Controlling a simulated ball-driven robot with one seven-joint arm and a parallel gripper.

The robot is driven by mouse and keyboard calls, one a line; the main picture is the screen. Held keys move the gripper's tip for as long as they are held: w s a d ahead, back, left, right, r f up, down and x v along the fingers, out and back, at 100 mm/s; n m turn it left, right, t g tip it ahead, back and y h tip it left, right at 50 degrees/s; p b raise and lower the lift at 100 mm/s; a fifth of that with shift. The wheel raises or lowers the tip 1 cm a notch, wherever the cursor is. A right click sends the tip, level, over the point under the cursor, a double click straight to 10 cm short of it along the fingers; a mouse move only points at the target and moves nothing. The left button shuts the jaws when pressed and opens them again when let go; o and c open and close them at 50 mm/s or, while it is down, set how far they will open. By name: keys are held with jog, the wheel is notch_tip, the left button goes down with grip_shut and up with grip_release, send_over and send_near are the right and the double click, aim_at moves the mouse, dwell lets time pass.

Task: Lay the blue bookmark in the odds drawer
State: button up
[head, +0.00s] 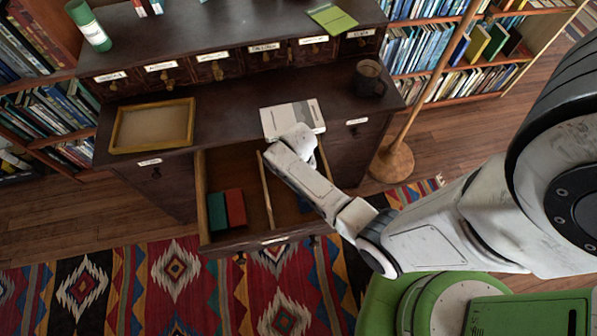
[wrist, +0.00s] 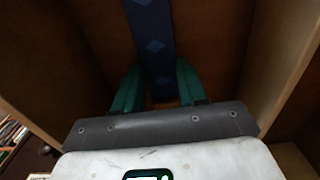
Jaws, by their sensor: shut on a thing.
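The blue bookmark (wrist: 150,40), dark blue with paler diamond shapes, is between the teal fingers of my gripper (wrist: 157,85) in the wrist view. My gripper is shut on it. The bookmark extends away over a brown drawer bottom, between pale wooden walls; whether it touches the bottom is unclear. In the head view the open drawer (head: 228,170) is split by a pale divider (head: 267,190). My arm's white end is over its right compartment and hides much of it. The fingers are hidden there.
Teal (head: 217,211) and red (head: 235,207) blocks lie in the drawer's left compartment. On the desk are a framed tray (head: 152,126), a pale book (head: 292,119) just behind the drawer, and a dark mug (head: 369,79). A wooden pole stands right of the desk.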

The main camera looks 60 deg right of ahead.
jog(key=shift+f, duration=0.1)
jog(key=o, duration=1.1)
notch_tip(320, 180, up, 12)
jog(key=p, duration=1.1)
dwell(0.4)
